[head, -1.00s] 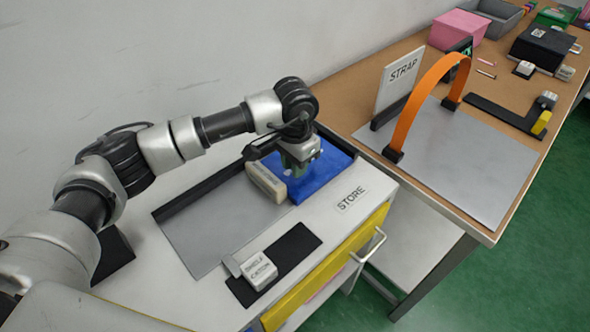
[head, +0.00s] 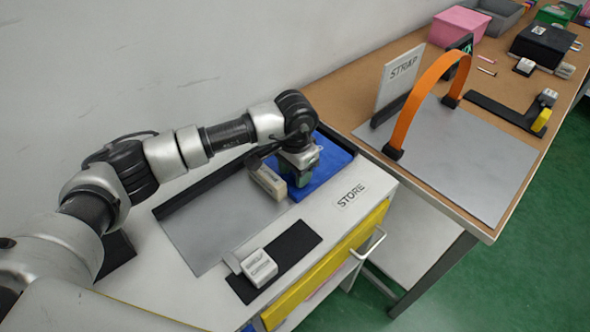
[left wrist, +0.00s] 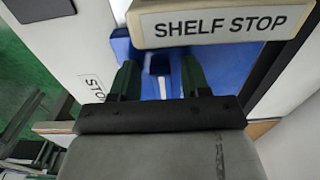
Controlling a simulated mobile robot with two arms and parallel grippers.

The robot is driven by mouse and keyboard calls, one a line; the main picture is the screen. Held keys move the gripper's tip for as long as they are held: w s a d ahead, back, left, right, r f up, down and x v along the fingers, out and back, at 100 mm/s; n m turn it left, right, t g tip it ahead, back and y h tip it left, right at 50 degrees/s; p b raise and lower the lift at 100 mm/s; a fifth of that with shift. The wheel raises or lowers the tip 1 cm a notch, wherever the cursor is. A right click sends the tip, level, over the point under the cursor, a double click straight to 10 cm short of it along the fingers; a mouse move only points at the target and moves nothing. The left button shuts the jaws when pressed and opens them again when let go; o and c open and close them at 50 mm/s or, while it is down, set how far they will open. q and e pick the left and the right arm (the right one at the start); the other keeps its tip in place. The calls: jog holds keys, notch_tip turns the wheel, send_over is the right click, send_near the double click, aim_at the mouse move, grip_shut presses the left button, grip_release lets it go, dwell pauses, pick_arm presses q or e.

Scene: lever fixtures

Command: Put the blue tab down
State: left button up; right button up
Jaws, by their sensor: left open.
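A blue panel (head: 335,172) lies at the far right end of the white STORE unit and also shows in the left wrist view (left wrist: 232,66). My left gripper (head: 299,180) points down over its near left part, with its green fingers open. In the left wrist view a blue piece (left wrist: 153,86) with a pale patch shows between the fingers. I cannot tell whether it is the blue tab or part of the panel, or whether the fingers touch it. My right gripper is not in view.
A beige SHELF STOP block (head: 268,183) stands close beside my left gripper. A SHELF CATCH block (head: 258,268) sits by a black plate (head: 290,250) at the front. A grey plate (head: 205,225) lies clear. An orange strap arch (head: 425,100) stands on the right bench.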

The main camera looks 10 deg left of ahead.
pick_arm(q)
jog(key=shift+r, duration=0.3)
notch_tip(320, 180, up, 12)
jog(key=b, duration=0.1)
jog(key=shift+f, duration=0.15)
